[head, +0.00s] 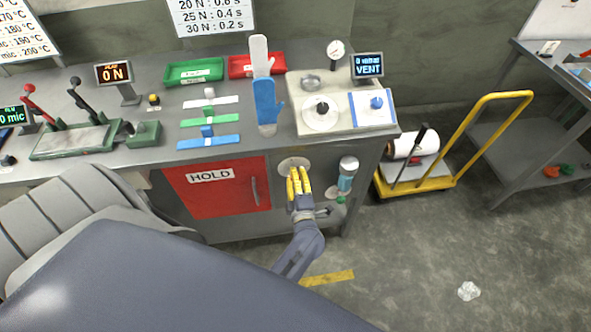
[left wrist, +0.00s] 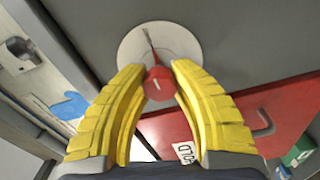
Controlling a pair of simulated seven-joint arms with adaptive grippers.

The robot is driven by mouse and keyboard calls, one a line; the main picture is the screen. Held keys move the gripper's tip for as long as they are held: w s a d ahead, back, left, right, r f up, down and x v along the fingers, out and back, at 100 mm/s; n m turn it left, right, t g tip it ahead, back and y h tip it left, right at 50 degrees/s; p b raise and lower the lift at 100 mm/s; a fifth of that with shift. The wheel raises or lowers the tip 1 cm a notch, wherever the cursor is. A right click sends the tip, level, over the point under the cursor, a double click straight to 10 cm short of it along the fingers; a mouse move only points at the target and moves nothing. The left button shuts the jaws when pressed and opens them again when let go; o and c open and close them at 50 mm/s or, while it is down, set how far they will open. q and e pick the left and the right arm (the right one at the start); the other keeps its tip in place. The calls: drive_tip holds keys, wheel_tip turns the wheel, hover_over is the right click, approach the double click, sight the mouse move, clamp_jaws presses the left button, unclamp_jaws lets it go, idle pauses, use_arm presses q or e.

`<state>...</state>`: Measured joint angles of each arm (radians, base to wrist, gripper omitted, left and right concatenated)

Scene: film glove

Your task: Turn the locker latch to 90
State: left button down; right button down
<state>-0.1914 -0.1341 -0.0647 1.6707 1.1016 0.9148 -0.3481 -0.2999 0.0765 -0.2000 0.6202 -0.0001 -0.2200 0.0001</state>
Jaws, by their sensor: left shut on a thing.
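The locker latch is a red knob (left wrist: 158,84) with a pale line, on a round white plate (left wrist: 160,48) on the cabinet front. A thin dark pointer shows on the plate above the knob in the left wrist view; I cannot read an angle. In the head view the plate (head: 292,163) sits right of the red locker door (head: 222,192) marked HOLD; the knob is hidden by my fingers. My left gripper (head: 299,180) has yellow fingers, which also show in the left wrist view (left wrist: 160,72), shut on the knob from both sides. My right gripper is not in view.
The grey bench (head: 150,77) above carries a blue-and-white hand form (head: 265,95), coloured trays and dials. A bottle (head: 347,175) is mounted right of the latch plate. A yellow trolley (head: 430,180) stands at the right. The floor in front is mostly clear.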

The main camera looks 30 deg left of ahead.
use_arm(q)
drive_tip(key=shift+a, duration=0.1)
idle(0.4)
drive_tip(key=c, duration=1)
unclamp_jaws()
drive_tip(key=shift+c, duration=0.2)
drive_tip(key=shift+o, duration=0.2)
